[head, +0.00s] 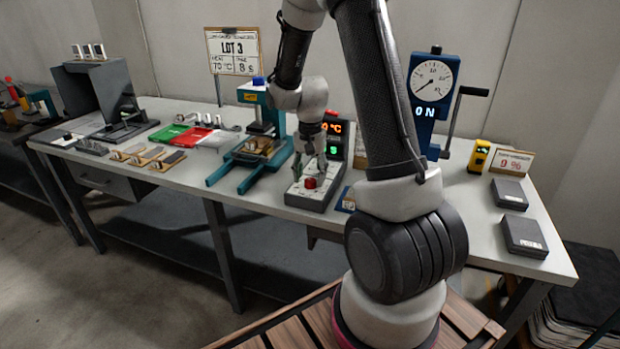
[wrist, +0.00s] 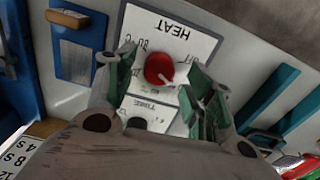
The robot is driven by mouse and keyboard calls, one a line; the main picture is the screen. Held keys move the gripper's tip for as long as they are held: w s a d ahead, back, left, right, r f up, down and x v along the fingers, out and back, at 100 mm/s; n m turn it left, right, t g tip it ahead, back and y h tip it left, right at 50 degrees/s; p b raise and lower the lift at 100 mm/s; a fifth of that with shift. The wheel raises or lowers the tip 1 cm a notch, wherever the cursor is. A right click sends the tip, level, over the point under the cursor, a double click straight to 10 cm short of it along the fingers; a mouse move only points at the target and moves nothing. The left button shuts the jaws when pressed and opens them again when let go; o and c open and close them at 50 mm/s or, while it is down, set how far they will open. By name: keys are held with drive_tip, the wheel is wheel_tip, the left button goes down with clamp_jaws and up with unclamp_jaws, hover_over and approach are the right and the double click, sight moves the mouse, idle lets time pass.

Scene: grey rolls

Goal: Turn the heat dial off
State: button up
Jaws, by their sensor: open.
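The red heat dial (wrist: 160,69) sits on a white panel marked HEAT (wrist: 188,32) in the wrist view, with a pale pointer mark toward its lower right. In the head view the dial (head: 310,183) is on the top of a low grey control box (head: 318,198). My gripper (wrist: 160,78) is open, with its green-padded fingers on either side of the dial. In the head view my gripper (head: 311,162) points down over the box. I cannot tell whether the fingers touch the dial. A second, dark knob by the TIME label (wrist: 136,122) is partly hidden by my gripper.
A teal press (head: 262,140) stands left of the box. Behind are a display reading °C (head: 333,127) and a lot sign (head: 233,50). A blue gauge post (head: 432,90) reading ON stands to the right. Dark boxes (head: 525,236) lie at the table's right end.

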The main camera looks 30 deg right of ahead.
drive_tip(key=shift+f, duration=0.75)
drive_tip(key=c, duration=1)
drive_tip(key=shift+n, duration=0.4)
drive_tip(key=n, duration=1.1)
